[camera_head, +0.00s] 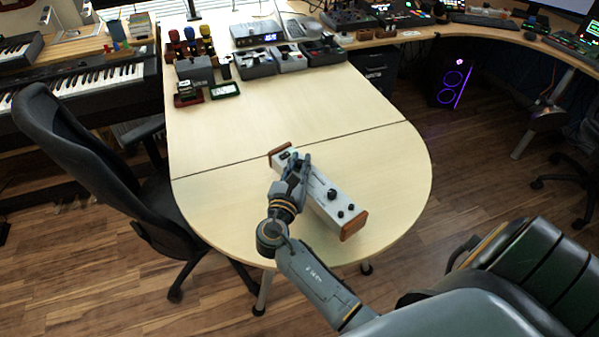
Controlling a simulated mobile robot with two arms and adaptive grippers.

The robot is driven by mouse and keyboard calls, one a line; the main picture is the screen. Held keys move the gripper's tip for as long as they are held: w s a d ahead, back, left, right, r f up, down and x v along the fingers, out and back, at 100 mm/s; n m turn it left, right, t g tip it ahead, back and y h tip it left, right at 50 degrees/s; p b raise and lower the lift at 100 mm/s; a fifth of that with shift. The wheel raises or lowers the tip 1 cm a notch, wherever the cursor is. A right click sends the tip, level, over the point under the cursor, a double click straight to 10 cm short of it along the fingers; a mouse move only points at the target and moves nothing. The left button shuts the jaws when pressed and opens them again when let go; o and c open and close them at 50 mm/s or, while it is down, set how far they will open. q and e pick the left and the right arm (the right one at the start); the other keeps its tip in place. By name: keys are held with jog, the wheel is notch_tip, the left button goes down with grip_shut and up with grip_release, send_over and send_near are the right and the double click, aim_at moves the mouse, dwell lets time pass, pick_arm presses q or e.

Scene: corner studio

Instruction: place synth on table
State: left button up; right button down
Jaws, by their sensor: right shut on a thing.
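The synth (335,202) is a long pale box with brown wooden end cheeks and black knobs on top. It lies slanted over the rounded near end of the light wood table (240,132). My right gripper (295,165) is shut on the synth near its far left end and hides part of it. I cannot tell whether the synth's underside touches the table top. My left gripper is not in view.
Small devices and pedals (289,57) stand at the table's far end. A black office chair (100,170) is close to the left edge, with a keyboard (85,84) beyond it. The table's middle is clear.

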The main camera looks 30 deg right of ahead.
notch_tip(320, 180, down, 2)
jog(key=shift+w+d+f, duration=0.1)
jog(key=shift+f, duration=0.45)
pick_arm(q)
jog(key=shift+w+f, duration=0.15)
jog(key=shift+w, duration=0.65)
pick_arm(e)
jog(key=c, duration=1.2)
grip_release()
jog(key=shift+f, duration=0.15)
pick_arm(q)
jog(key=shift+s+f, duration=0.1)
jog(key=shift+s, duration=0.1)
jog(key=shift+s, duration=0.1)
pick_arm(e)
jog(key=b+v, duration=0.1)
jog(key=v, duration=1.1)
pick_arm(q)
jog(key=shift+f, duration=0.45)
